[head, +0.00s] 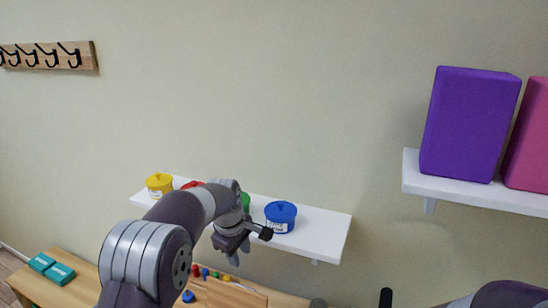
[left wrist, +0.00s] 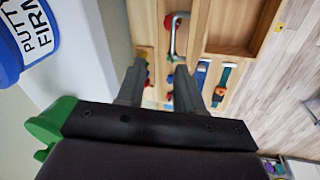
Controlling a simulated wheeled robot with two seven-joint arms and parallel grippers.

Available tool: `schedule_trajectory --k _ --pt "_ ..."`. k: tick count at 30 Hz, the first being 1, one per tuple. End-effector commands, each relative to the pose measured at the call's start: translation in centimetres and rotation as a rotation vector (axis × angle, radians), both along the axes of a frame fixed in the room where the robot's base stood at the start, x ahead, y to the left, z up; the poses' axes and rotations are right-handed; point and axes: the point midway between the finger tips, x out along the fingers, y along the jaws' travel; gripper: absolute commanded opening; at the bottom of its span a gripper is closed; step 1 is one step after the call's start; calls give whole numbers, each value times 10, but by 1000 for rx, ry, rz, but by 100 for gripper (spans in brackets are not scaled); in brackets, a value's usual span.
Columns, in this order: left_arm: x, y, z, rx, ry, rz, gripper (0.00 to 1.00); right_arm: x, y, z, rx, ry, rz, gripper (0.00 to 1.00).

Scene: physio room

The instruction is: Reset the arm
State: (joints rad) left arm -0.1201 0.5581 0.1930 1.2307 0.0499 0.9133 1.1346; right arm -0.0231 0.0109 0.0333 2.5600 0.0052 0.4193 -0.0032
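My left arm comes in from the lower left in the head view. Its gripper (head: 249,246) is in front of the white wall shelf, near the green pot (head: 245,201) and the blue pot (head: 281,216). In the left wrist view the two fingers of the left gripper (left wrist: 160,85) stand apart with nothing held between them. The green pot (left wrist: 48,128) and the blue pot (left wrist: 25,42) show at the left of that view. Part of my right arm (head: 500,296) shows at the lower right; its gripper's state is not clear.
The white shelf (head: 325,222) also bears a yellow pot (head: 159,185) and a red pot (head: 192,185), partly hidden. Below are a wooden surface (head: 85,270) with teal boxes (head: 60,274) and small coloured items. A higher shelf (head: 470,190) holds purple (head: 468,125) and pink (head: 530,140) blocks.

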Motion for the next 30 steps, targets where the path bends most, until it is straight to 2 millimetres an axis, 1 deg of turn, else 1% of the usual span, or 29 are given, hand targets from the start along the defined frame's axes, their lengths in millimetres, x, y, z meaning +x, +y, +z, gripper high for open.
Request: schedule_trajectory --k 1,2,3,5,6,8,9,11,12,15,18,19,20,22,30 --pt "-9 2 -17 33 13 -111 36 0 0 0 0 0 0 45" --pt "-19 4 -27 56 21 -199 36 0 0 0 0 0 0 45" --pt "-35 7 -38 89 27 -323 36 0 0 -1 0 0 0 45" --pt "-62 15 -50 129 34 -489 36 0 0 -3 0 0 0 45" --pt "-82 20 -56 154 39 -592 36 0 0 -4 0 0 0 45" --pt "-115 28 -64 184 48 -736 36 0 0 -6 0 0 0 45" --pt "-140 34 -68 201 55 -823 36 0 0 -7 0 0 0 45" --pt "-177 42 -73 221 63 -935 36 0 0 -10 0 0 0 45" --pt "-201 47 -76 229 70 -994 36 0 0 -11 0 0 0 45" --pt "-253 57 -81 238 86 -1073 36 0 0 -14 0 0 0 45" --pt "-288 62 -81 234 99 -1066 36 0 0 -17 0 0 0 45" --pt "-293 63 -80 234 97 -1061 36 0 0 -18 0 0 0 45" --pt "-293 64 -77 239 88 -1056 36 0 0 -18 0 0 0 45" --pt "-290 65 -73 249 69 -1047 36 0 0 -19 0 0 0 45" --pt "-289 66 -72 248 71 -1042 36 0 0 -18 0 0 0 45"
